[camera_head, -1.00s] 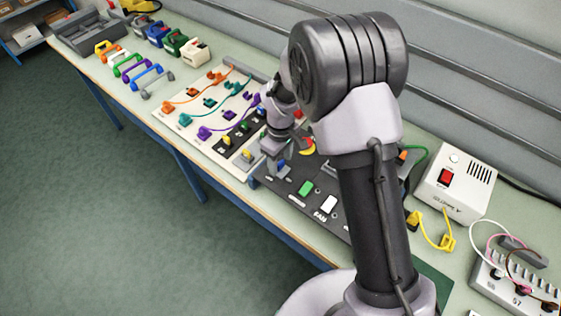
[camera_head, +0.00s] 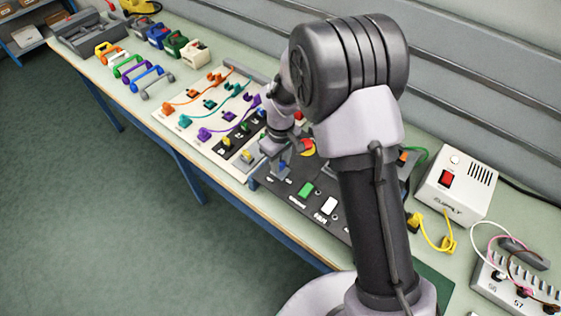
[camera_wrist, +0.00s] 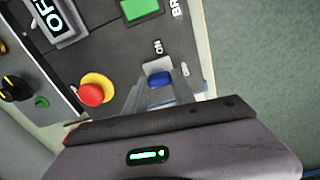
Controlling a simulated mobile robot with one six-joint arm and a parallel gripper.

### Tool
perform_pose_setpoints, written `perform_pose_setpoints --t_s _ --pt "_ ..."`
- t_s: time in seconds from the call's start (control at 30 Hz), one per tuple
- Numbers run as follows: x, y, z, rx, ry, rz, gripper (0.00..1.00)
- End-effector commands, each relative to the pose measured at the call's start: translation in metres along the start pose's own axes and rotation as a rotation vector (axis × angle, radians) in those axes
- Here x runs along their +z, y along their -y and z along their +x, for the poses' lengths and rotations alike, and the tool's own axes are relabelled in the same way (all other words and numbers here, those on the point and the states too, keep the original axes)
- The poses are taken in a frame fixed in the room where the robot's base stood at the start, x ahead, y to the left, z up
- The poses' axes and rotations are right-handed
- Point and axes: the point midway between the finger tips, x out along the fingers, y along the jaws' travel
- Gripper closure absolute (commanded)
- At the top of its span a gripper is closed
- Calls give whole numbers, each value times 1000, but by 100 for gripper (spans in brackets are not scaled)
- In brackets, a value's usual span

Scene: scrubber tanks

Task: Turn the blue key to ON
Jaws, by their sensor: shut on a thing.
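The blue key (camera_wrist: 160,79) sits on the dark control panel (camera_wrist: 105,45), between my fingers in the wrist view. My gripper (camera_wrist: 159,84) is shut on it, with one grey finger on each side. An ON label (camera_wrist: 158,46) is printed on the panel just above the key in that view. I cannot tell which way the key is turned.
Near the key are a red button with a yellow collar (camera_wrist: 95,90) and a green button (camera_wrist: 140,8). A white switch (camera_head: 329,205) is on the same panel. A board with coloured cables (camera_head: 207,105) adjoins at left. A white supply box (camera_head: 456,187) stands at right.

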Motion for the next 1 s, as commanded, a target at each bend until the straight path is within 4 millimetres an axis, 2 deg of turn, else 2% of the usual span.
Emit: perform_pose_setpoints --t_s 0.7,1.0 --pt "0 0 1 0 1 637 100" --pt "0 0 1 0 2 835 100"
